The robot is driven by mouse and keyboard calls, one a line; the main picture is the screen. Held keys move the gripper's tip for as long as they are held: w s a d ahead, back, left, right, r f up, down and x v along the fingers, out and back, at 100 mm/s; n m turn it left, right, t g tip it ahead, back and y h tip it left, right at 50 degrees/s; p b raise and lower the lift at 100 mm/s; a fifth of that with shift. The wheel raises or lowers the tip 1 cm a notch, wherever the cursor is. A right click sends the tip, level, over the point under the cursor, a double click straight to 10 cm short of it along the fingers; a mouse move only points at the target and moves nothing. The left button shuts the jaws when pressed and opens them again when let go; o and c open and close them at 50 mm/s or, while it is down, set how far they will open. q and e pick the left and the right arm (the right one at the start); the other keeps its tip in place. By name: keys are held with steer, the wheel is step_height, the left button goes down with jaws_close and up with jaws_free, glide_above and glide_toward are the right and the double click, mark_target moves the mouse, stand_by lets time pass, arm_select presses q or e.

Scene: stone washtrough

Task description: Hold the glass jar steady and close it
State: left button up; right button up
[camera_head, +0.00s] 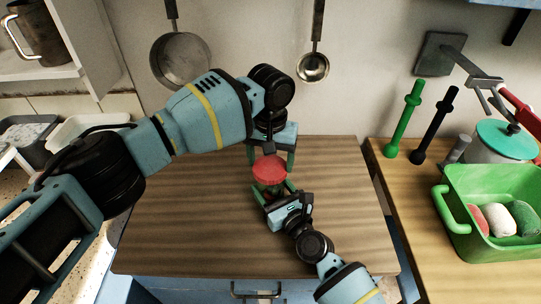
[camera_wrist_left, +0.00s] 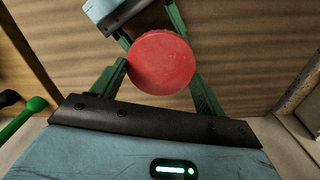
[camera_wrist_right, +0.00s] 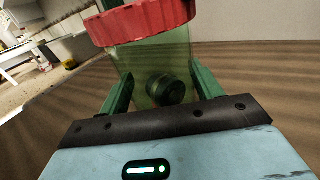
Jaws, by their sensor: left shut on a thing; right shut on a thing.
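The glass jar (camera_wrist_right: 150,65) is greenish and see-through, on the wooden table in front of me. Its red lid (camera_head: 270,170) sits on its mouth; whether it is fully tightened I cannot tell. My left gripper (camera_head: 272,160) comes from behind and above, shut on the lid, with a finger on each side of it in the left wrist view (camera_wrist_left: 160,68). My right gripper (camera_head: 273,189) comes from the front, low down, shut around the jar's body. In the head view the lid and fingers hide most of the jar. A dark round shape shows through the glass in the right wrist view.
The wooden table top (camera_head: 180,235) is otherwise clear. On the right counter are a green basin (camera_head: 455,212) with several rolled cloths, a pot with a teal lid (camera_head: 505,140), and green (camera_head: 404,120) and black (camera_head: 435,125) handles. A pan (camera_head: 180,60) and ladle (camera_head: 313,66) hang behind.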

arm_select(q)
steer(key=shift+f, duration=0.6)
stand_by(0.5)
